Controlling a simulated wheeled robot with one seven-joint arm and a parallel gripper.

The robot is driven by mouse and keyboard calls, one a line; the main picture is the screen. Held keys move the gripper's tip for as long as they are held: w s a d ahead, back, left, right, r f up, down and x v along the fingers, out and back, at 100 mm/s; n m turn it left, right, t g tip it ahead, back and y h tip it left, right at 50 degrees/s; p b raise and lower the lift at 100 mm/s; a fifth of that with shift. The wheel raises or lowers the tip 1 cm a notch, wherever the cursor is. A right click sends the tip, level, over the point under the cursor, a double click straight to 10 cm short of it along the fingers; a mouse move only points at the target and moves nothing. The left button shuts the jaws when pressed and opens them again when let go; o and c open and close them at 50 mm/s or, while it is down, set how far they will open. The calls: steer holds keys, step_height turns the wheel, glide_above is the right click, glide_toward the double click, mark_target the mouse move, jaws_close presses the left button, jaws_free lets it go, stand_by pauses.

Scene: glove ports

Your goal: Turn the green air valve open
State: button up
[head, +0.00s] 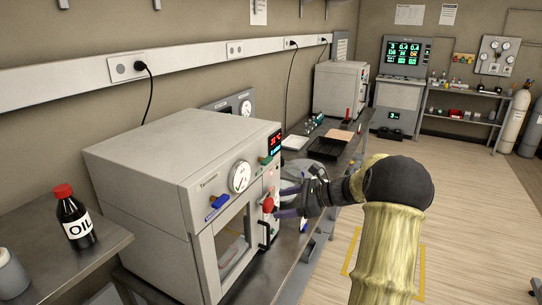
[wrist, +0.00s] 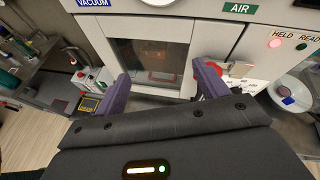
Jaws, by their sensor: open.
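The green air valve (head: 265,160) is a small lever on the front of the grey vacuum oven (head: 180,165), below the red display. In the wrist view only its green AIR label (wrist: 240,8) shows at the top edge; the lever is out of that view. My gripper (head: 280,202) is in front of the oven's right front side, lower than the green valve and apart from it. In the wrist view my gripper (wrist: 164,80) is open, with nothing between its purple fingers. The right finger partly covers a red knob (wrist: 214,68).
A blue vacuum valve (head: 219,201) and a round gauge (head: 240,176) are left of the green valve. The red knob (head: 268,204) and door latch are close to my fingers. An oil bottle (head: 73,218) stands at the left. The floor (head: 470,205) at right is open.

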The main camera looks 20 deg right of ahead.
mark_target(270, 160)
steer(key=d+r+m+t, duration=0.4)
steer(key=d+r, duration=0.3)
steer(key=d, duration=0.5)
steer(key=shift+d+t+y+p, duration=0.25)
steer(key=shift+t+y+p, duration=0.15)
steer(key=shift+t, duration=0.4)
steer(key=shift+w, duration=0.1)
steer(key=p+x, duration=0.6)
steer(key=x, duration=1.1)
steer(key=shift+w+a, duration=0.15)
steer(key=c, duration=1)
